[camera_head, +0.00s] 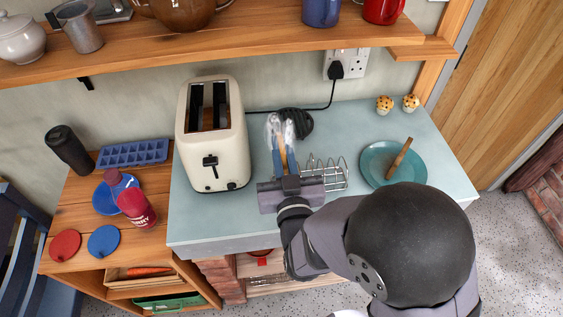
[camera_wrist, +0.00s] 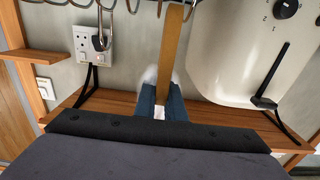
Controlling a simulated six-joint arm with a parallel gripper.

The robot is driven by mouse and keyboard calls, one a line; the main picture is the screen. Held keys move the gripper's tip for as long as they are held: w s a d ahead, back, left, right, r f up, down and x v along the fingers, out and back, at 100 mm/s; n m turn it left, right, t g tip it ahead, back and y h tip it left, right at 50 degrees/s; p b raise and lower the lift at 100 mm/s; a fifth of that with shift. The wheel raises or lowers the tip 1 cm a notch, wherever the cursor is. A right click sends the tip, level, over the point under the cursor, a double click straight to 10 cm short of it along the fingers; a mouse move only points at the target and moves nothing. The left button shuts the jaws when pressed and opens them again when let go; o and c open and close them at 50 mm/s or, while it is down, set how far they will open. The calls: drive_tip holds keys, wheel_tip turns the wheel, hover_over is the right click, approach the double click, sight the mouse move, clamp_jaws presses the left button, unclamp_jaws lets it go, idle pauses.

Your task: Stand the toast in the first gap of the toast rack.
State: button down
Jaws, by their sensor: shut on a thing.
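My gripper (camera_head: 281,133) is shut on the toast (camera_head: 284,157), a thin brown slice held edge-on between blue fingers with pale tips. In the wrist view the toast (camera_wrist: 172,50) stands up from between the fingers (camera_wrist: 162,78). The toast rack (camera_head: 325,172), of silver wire, stands on the counter just right of the gripper. Its wire loops (camera_wrist: 108,8) cross the top edge of the wrist view, near the toast's far end. Whether they touch is unclear. My gripper body hides part of the rack's left end.
A cream toaster (camera_head: 212,150) stands close left of the gripper. A dark rounded thing (camera_head: 300,122) lies behind it. A teal plate (camera_head: 376,176) with a thin brown piece (camera_head: 399,158) on it is right of the rack. The counter (camera_head: 215,222) is clear in front.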

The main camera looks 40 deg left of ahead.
drive_tip(key=shift+f, duration=0.75)
drive_tip(key=shift+f, duration=1.85)
drive_tip(key=shift+f, duration=0.1)
drive_tip(key=c, duration=1.8)
unclamp_jaws()
drive_tip(key=shift+c, duration=0.2)
drive_tip(key=shift+s+d, duration=0.1)
